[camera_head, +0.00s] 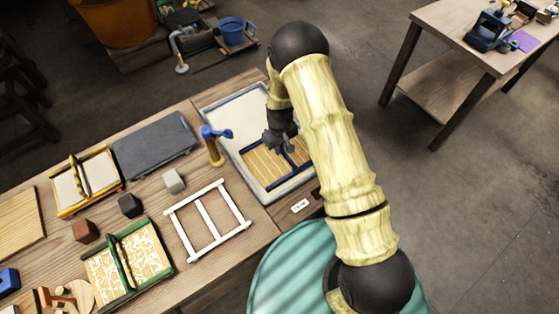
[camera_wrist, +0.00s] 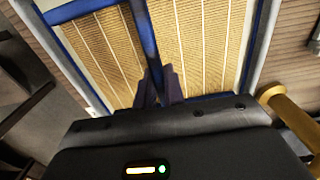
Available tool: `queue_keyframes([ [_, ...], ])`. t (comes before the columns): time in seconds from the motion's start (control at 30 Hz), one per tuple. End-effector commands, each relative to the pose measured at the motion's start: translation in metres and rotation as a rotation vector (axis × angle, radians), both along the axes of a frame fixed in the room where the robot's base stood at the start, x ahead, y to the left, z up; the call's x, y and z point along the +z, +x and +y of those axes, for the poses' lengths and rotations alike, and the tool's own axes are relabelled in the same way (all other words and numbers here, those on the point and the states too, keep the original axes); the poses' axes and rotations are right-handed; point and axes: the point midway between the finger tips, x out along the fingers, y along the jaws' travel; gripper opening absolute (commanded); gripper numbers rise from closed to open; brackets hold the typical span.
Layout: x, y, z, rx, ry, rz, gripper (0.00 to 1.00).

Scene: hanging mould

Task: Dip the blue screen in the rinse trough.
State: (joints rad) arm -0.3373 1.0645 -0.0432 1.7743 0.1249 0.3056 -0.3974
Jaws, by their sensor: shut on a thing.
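The blue screen (camera_head: 262,168) has a blue frame, a blue middle bar and a tan ribbed face. In the head view it lies within the outline of the pale grey rinse trough (camera_head: 222,112), towards its near end. I cannot tell how deep it sits or whether it touches the bottom. My gripper (camera_head: 287,143) is shut on the middle bar of the screen. In the wrist view the fingers (camera_wrist: 158,88) close around that bar, and the screen (camera_wrist: 195,40) fills the upper middle. My arm hides part of the trough's right side.
A blue-topped tap (camera_head: 214,142) stands at the trough's left edge. Left of it are a grey slab (camera_head: 154,145), a white frame (camera_head: 208,220), a green-framed screen (camera_head: 127,264), a yellow-framed screen (camera_head: 86,182) and small blocks. A second table (camera_head: 470,60) stands at the right.

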Motion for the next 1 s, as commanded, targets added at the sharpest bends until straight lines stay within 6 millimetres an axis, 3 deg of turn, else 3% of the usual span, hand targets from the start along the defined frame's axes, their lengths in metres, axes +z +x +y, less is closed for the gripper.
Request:
queue_keyframes([
  [0.73, 0.051, 0.0, 0.0, -0.001, 0.001, -0.001, 0.0],
  [1.0, 0.054, 0.0, 0.0, 0.0, 0.0, 0.0, 0.0],
])
